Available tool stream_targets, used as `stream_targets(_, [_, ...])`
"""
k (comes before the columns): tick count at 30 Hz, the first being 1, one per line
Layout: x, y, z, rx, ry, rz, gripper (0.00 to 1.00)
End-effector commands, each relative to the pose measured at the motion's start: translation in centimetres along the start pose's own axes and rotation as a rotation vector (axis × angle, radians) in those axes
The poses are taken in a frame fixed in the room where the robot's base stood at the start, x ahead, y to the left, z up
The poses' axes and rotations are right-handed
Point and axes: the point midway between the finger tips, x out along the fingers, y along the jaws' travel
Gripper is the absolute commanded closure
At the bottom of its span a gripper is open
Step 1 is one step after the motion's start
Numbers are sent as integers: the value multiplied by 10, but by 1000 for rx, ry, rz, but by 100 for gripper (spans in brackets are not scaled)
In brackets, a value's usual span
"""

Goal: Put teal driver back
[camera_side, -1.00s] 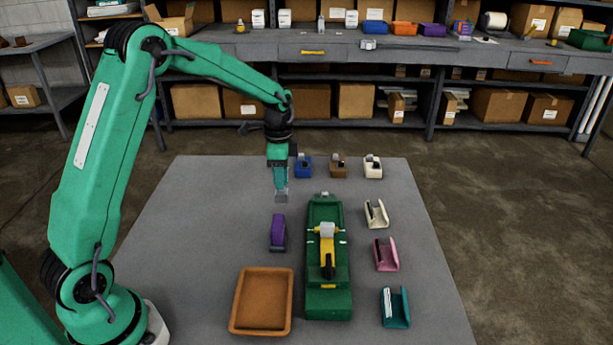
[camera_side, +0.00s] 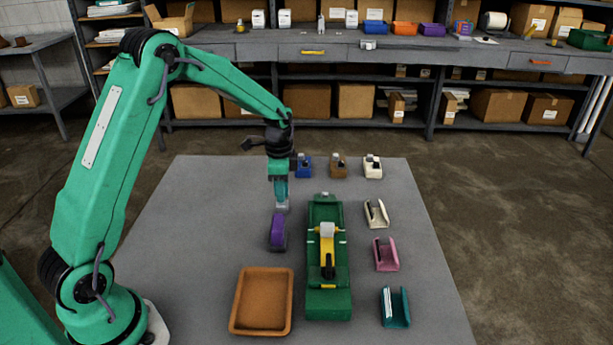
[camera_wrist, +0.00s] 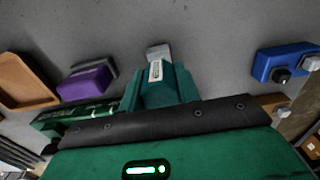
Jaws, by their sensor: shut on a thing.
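My gripper (camera_side: 280,190) points down at the left of the green fixture and is shut on the teal driver (camera_wrist: 158,92). The driver shows between my jaws in the wrist view, with a pale label and a grey end. In the side view its grey end (camera_side: 282,206) hangs just behind a purple block (camera_side: 278,232); whether they touch I cannot tell. The purple block also shows at the left in the wrist view (camera_wrist: 84,82). A teal holder (camera_side: 399,309) stands at the front right, with a pale strip inside it.
A green fixture with a yellow handle (camera_side: 327,254) stands mid-table. A brown tray (camera_side: 239,318) is at the front. Blue (camera_side: 303,167), brown (camera_side: 339,168) and white (camera_side: 372,169) blocks line the back. Cream (camera_side: 377,216) and pink (camera_side: 386,257) holders stand right. The table's left is clear.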

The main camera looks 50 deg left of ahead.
Motion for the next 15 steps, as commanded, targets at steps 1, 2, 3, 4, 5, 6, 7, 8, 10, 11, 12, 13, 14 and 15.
stream_targets(1, [1,0,0,0,0,0,90])
stream_targets(2, [2,0,0,0,0,0,90])
stream_targets(3, [2,0,0,0,0,0,62])
stream_targets(4, [2,0,0,0,0,0,56])
stream_targets(5, [2,0,0,0,0,0,50])
stream_targets(6, [2,0,0,0,0,0,46])
stream_targets(7, [2,0,0,0,0,0,46])
stream_targets(8, [2,0,0,0,0,0,46])
stream_targets(10, [2,0,0,0,0,0,46])
stream_targets(11, [2,0,0,0,0,0,46])
stream_targets(12, [2,0,0,0,0,0,46])
stream_targets(13, [2,0,0,0,0,0,46])
stream_targets(14, [2,0,0,0,0,0,46])
stream_targets(15, [1,0,0,0,0,0,46])
